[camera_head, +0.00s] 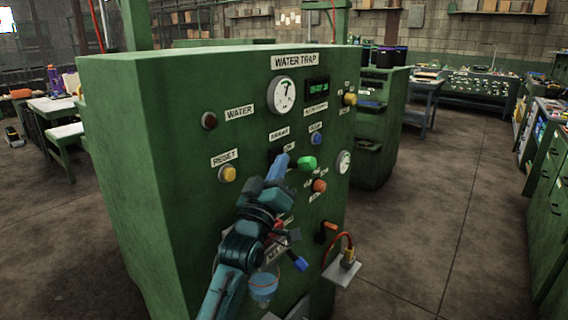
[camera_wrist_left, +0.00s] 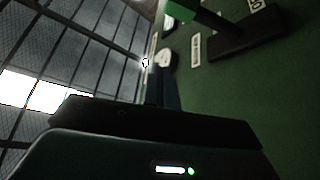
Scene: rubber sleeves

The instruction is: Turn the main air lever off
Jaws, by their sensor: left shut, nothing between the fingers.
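A lever with a green knob (camera_head: 306,163) sticks out from the front of the green cabinet, below a small label too blurred to read for certain. It also shows at the top of the left wrist view (camera_wrist_left: 182,9), with its dark slotted plate (camera_wrist_left: 235,38). My left gripper (camera_head: 281,163) is shut and empty, just left of the green knob and in front of the panel. I cannot tell whether it touches the lever. My left arm hides part of the lever's base and lower panel. My right gripper is not in view.
The cabinet (camera_head: 120,150) carries a WATER TRAP label (camera_head: 295,61), a gauge (camera_head: 282,95) and several buttons. A blue-tipped lever (camera_head: 299,263) and an orange-handled one (camera_head: 328,226) sit lower. Floor to the right is clear.

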